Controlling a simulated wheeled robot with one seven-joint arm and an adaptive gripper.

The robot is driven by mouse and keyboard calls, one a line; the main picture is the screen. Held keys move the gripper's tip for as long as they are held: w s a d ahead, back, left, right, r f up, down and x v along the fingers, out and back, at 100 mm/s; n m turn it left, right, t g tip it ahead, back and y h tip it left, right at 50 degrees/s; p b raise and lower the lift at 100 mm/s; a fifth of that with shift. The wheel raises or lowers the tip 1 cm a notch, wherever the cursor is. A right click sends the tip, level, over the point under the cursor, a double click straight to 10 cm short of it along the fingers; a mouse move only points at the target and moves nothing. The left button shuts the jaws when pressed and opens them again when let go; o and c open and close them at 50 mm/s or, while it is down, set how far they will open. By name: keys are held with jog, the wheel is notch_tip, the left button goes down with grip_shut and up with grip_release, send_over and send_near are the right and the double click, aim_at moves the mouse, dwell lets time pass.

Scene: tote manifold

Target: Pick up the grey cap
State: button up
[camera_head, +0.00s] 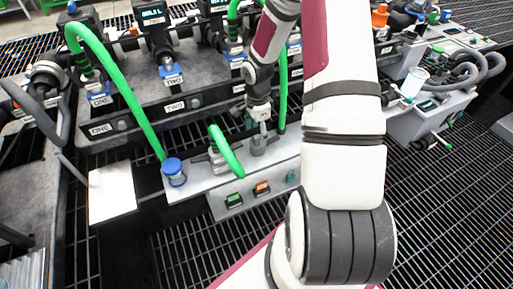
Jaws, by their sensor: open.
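A small grey cap-like piece (258,148) stands upright on the front ledge of the manifold (205,183). My gripper (261,128) points down just above it, with its fingers open. The fingers are small in the picture, and I cannot tell whether they touch the grey piece or reach around it. My gripper hides part of its top.
A blue-topped cylinder (174,171) stands at the ledge's left end. A green hose (226,151) arches close left of the gripper, and another (283,95) hangs close right. Orange and green switches (262,188) sit on the front face. A white panel (112,191) lies left.

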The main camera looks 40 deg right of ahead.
aim_at(257, 145)
jog(key=shift+a+f+b, duration=0.1)
jog(key=shift+f+b, duration=1.25)
jog(key=shift+f, duration=2.05)
jog(key=shift+c, duration=0.3)
jog(key=c, duration=1.3)
